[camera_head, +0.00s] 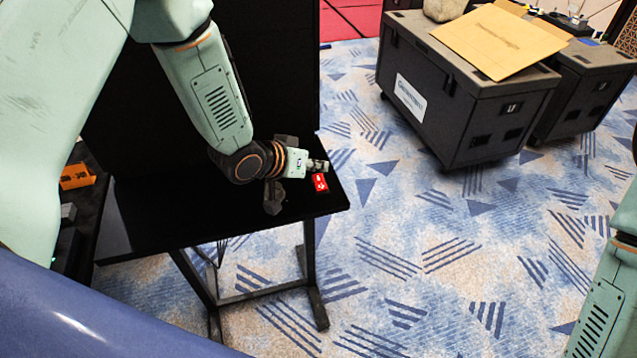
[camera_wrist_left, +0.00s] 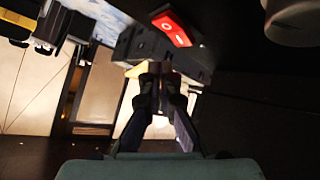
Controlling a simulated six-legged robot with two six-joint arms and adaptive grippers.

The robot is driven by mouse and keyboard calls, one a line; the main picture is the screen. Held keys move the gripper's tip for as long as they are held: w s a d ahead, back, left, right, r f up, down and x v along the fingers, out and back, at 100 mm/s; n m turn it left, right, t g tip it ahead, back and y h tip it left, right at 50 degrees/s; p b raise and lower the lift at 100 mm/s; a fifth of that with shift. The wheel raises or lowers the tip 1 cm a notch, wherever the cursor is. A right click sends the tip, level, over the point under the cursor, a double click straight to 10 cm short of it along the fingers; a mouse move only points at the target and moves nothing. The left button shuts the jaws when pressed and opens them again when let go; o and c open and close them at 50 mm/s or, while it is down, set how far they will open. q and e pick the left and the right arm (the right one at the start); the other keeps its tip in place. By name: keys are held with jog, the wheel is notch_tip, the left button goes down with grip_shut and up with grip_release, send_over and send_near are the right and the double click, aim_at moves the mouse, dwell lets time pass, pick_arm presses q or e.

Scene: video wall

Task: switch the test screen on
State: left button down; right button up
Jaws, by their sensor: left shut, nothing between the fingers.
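A red switch (camera_head: 320,182) with white marks sits at the right end of the black table (camera_head: 150,225). My left gripper (camera_head: 319,165) is shut and empty, just above the switch in the head view. In the left wrist view its fingertips (camera_wrist_left: 156,72) are together in front of the housing, below the rocker in the picture. I cannot tell whether they touch it. A tall black panel (camera_head: 285,75) stands behind the table, dark. My right gripper is out of view.
A large black case (camera_head: 450,110) with a cardboard sheet (camera_head: 500,40) on top stands at the back right, beside another dark case (camera_head: 585,85). An orange item (camera_head: 76,177) lies at the left. The patterned carpet (camera_head: 420,260) right of the table is clear.

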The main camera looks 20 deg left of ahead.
aim_at(316, 181)
pick_arm(q)
jog(key=shift+w+a+f+b, duration=0.1)
jog(key=shift+f+b, duration=0.1)
jog(key=shift+f, duration=0.2)
jog(key=shift+w+a+f+b, duration=0.1)
jog(key=shift+f+b, duration=0.05)
jog(key=shift+f, duration=0.25)
jog(key=shift+f, duration=0.1)
dwell(0.8)
jog(key=shift+w+f, duration=0.15)
jog(key=shift+f, duration=0.15)
jog(key=shift+a+f+b, duration=0.1)
jog(key=shift+f+b, duration=0.25)
jog(key=shift+b, duration=0.1)
dwell(0.6)
jog(key=shift+r, duration=0.1)
jog(key=shift+r+p, duration=0.75)
jog(key=shift+p, duration=0.05)
jog(key=shift+d+r, duration=0.1)
jog(key=shift+d, duration=0.1)
jog(key=r+p, duration=0.1)
jog(key=s+r+p, duration=0.1)
jog(key=r+p, duration=0.2)
jog(key=shift+s+d+r, duration=0.3)
jog(key=shift+d+r, duration=0.05)
jog(key=shift+d, duration=0.05)
